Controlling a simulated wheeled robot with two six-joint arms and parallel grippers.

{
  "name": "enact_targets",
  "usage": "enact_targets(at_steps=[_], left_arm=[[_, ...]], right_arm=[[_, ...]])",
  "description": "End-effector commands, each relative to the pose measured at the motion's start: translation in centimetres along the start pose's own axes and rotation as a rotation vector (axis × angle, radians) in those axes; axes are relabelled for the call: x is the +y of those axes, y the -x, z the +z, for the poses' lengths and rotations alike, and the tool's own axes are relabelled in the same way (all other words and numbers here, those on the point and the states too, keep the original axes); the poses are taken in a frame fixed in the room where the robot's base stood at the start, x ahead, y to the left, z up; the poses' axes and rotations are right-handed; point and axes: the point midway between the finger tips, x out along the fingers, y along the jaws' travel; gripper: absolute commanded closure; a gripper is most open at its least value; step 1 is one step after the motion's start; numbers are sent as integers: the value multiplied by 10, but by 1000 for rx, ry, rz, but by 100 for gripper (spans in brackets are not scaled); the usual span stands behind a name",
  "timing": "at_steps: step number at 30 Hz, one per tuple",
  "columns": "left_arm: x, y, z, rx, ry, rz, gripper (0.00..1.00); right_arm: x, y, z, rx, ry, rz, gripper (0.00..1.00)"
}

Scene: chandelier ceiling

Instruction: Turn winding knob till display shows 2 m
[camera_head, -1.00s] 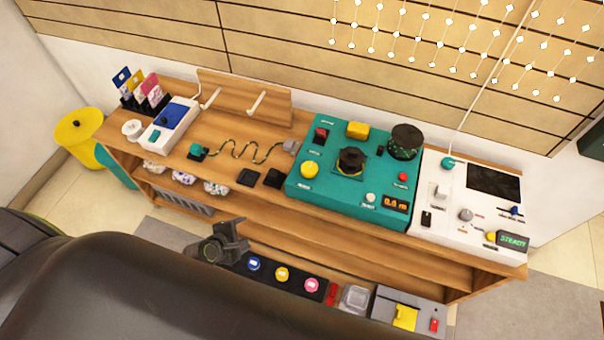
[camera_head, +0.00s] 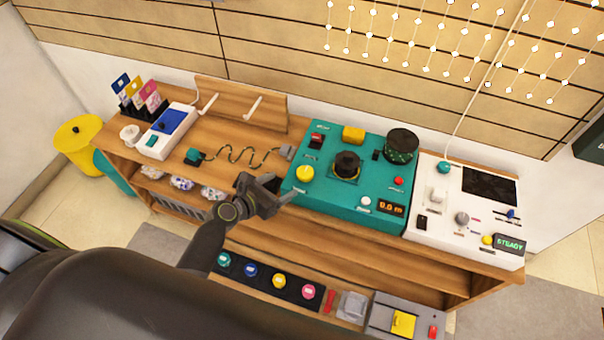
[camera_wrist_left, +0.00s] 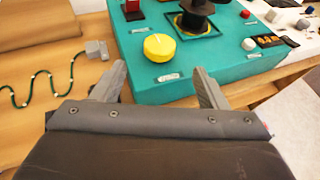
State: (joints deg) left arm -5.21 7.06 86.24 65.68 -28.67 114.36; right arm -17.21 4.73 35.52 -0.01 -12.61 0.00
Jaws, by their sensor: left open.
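A teal winding unit (camera_head: 327,211) sits on the wooden desk. A round yellow knob (camera_head: 304,173) is on its left part, and a black spool (camera_head: 346,165) stands in a square frame near its middle. Its small orange display (camera_head: 391,208) reads a value in m, with digits too small to read surely. My left gripper (camera_head: 283,190) is open and empty at the unit's front left edge, short of the yellow knob. In the left wrist view the knob (camera_wrist_left: 160,47) lies ahead between the open fingers, apart from them. My right gripper is not in view.
A white console (camera_head: 455,245) with a green display stands right of the unit. A drum (camera_head: 402,146), a yellow block (camera_head: 353,134) and a red button (camera_head: 398,181) rise from the unit. A patterned cord (camera_head: 238,155) lies left. Coloured knobs (camera_head: 279,281) line a lower shelf.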

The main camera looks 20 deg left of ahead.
Motion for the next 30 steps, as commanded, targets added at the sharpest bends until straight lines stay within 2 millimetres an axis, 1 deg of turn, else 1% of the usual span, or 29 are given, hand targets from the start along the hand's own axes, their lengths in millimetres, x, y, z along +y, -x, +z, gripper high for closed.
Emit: enact_targets(at_steps=[1,9,15,21,30], left_arm=[[0,-12,0,-1,2,-1,33],[0,-63,-2,0,0,0,33],[0,-90,-2,1,-1,0,33],[0,-102,-1,0,-1,1,33],[0,-103,0,1,-1,1,33]], right_arm=[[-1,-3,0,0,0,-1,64],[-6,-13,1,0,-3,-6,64],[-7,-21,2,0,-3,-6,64],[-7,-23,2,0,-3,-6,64],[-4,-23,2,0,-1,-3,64]])
